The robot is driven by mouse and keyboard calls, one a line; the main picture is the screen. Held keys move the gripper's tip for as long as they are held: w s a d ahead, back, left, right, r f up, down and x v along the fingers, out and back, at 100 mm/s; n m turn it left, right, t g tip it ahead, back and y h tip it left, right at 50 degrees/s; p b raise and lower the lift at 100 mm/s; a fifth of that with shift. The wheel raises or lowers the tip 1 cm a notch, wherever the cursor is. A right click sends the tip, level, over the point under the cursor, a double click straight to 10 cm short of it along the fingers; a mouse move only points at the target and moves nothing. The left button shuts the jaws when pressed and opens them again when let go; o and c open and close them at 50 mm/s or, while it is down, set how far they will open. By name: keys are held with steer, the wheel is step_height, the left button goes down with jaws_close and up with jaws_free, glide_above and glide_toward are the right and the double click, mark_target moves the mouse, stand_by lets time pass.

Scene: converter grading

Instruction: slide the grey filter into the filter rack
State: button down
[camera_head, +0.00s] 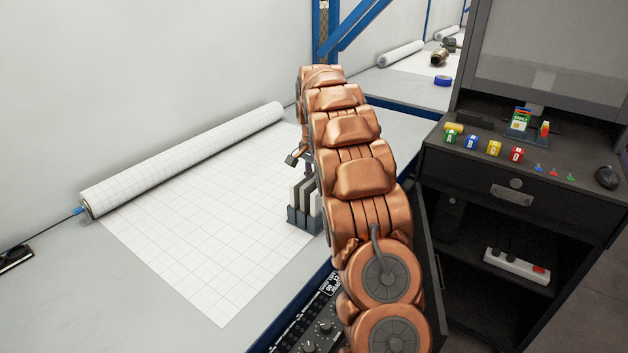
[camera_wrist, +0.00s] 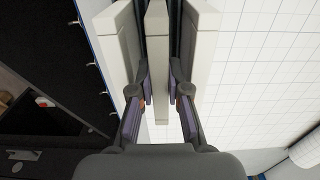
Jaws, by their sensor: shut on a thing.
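My gripper (camera_wrist: 162,88) is shut on the middle of three pale upright slabs, with a finger on each broad side. I take this slab as the grey filter (camera_wrist: 158,55); its colour is close to the others. One pale slab (camera_wrist: 118,40) stands to its left and another (camera_wrist: 199,40) to its right, apart from it. My arm covers part of the rack and most of the gripper. I cannot tell how deep the held filter sits.
Gridded paper (camera_head: 200,215) lies under and left of the rack, unrolled from a long roll (camera_head: 185,160). A dark control panel (camera_head: 318,325) is at the bench's front edge. A black cabinet (camera_head: 510,165) with coloured blocks stands to the right.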

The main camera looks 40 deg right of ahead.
steer(key=shift+f, duration=0.25)
steer(key=c, duration=0.7)
jaws_free()
steer(key=shift+r, duration=0.25)
stand_by(0.3)
steer(key=shift+r, duration=0.2)
steer(key=shift+f, duration=0.35)
